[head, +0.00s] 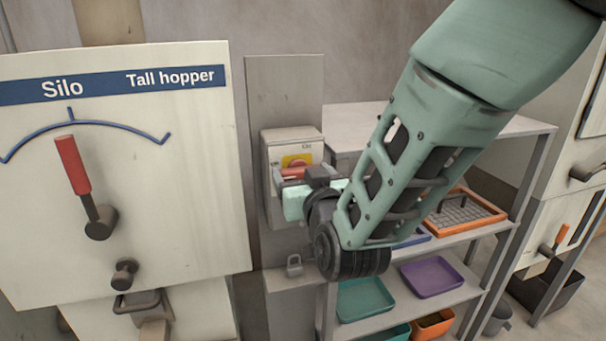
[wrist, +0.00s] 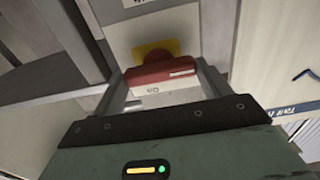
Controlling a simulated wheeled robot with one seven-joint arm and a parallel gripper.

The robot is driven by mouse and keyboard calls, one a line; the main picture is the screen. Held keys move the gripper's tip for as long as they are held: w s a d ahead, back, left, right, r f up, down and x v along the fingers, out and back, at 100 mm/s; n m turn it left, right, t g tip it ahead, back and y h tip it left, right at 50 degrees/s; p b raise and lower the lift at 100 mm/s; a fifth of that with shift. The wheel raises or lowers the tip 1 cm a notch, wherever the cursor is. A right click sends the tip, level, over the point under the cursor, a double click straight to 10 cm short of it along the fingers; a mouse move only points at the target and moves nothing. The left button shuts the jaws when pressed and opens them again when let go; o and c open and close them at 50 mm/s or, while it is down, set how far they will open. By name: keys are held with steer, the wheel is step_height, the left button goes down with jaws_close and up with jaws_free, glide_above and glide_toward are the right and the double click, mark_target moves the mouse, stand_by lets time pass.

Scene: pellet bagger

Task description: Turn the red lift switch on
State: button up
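The red lift switch (head: 292,172) is a red handle on a yellow plate, on a pale switch box left of my arm in the head view. The handle lies roughly crosswise there, with an "I ON" mark above it. My gripper (head: 287,183) is right in front of the box and hides its lower part. In the wrist view, the red handle (wrist: 162,75) lies between my two finger tips (wrist: 165,82), one at each end. The fingers are wide apart; firm contact with the handle is not clear.
A large silo panel (head: 200,180) with a red-handled lever (head: 73,165) stands close on the left. A padlock (head: 294,265) hangs below the box. A shelf rack with an orange tray (head: 490,220) and a purple tray (head: 432,277) stands behind my arm.

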steer(key=c, duration=0.4)
steer(key=shift+o, duration=0.2)
steer(key=shift+f+b, duration=0.1)
steer(key=shift+b, duration=0.35)
steer(key=m+b, duration=0.1)
steer(key=b, duration=0.1)
steer(key=m+b, duration=0.1)
steer(key=b, duration=0.1)
steer(key=shift+d+f+m+b, duration=0.15)
steer(key=shift+f+m+b, duration=0.1)
steer(key=shift+m+b, duration=0.15)
steer(key=m+b, duration=1.5)
steer(key=b, duration=0.6)
steer(key=shift+w+d, duration=0.1)
